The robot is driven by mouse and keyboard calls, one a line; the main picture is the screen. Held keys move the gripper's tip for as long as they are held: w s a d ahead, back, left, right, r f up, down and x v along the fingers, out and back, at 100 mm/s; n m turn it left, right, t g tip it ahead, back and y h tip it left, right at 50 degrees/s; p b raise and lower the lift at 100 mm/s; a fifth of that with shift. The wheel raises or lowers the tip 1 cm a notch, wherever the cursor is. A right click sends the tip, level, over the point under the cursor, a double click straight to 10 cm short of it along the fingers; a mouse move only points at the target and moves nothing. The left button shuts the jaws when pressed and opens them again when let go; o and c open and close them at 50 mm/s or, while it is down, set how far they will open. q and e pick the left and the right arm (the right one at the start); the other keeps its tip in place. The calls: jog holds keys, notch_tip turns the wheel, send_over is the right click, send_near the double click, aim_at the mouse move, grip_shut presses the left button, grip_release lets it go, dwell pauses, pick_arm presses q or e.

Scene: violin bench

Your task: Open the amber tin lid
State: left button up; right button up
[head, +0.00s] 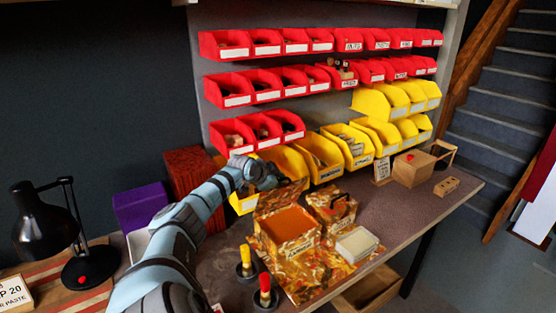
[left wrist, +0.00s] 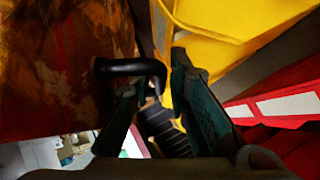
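The amber tin (head: 300,247) stands on the bench, mottled orange-brown with a label on its front. Its top is open and shows a plain orange inside. Its mottled lid (head: 279,198) stands raised along the back edge. My left gripper (head: 268,178) is just behind and above the raised lid. In the left wrist view the mottled surface (left wrist: 60,60), apparently the lid, fills the left side, with a black loop handle (left wrist: 125,66) beside it. The left gripper's fingers (left wrist: 168,75) are apart, one close to the handle; contact is unclear. My right gripper is out of view.
A second mottled box (head: 332,207) and a pale block (head: 357,243) stand right of the tin. Yellow bins (head: 318,160) rise close behind the gripper. Yellow-topped (head: 246,262) and red-topped (head: 265,292) tools stand in front left. The bench's right part is clearer.

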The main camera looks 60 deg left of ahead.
pick_arm(q)
notch_tip(320, 180, up, 10)
dwell(0.3)
dwell(0.4)
